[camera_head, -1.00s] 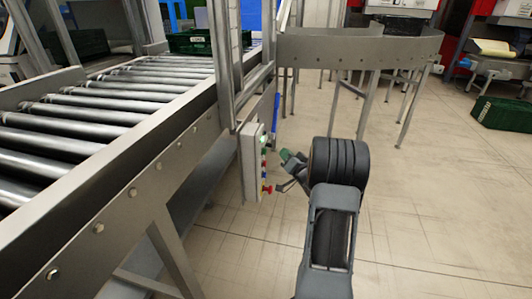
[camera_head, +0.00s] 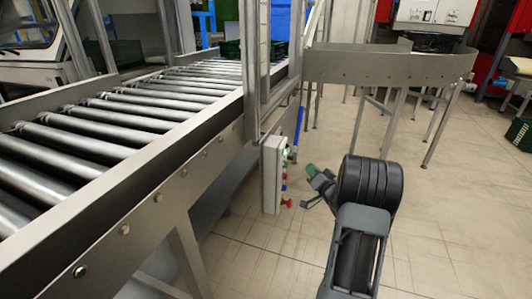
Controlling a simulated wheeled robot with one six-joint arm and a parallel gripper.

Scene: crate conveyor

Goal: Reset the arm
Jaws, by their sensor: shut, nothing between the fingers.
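My arm rises from the bottom edge, right of the middle, in the head view. My gripper (camera_head: 314,193) is at its far end, partly hidden behind the dark wrist. It is shut and empty. It points left, toward a grey control box (camera_head: 274,176) on the conveyor's side. The box carries several coloured buttons, with a red one (camera_head: 286,204) at the bottom. The gripper looks apart from the box, with a small gap between them.
A roller conveyor (camera_head: 125,110) fills the left side. A green crate (camera_head: 230,49) sits at its far end by a metal frame. A curved metal chute (camera_head: 390,68) stands behind. Another green crate (camera_head: 521,134) is at the right edge.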

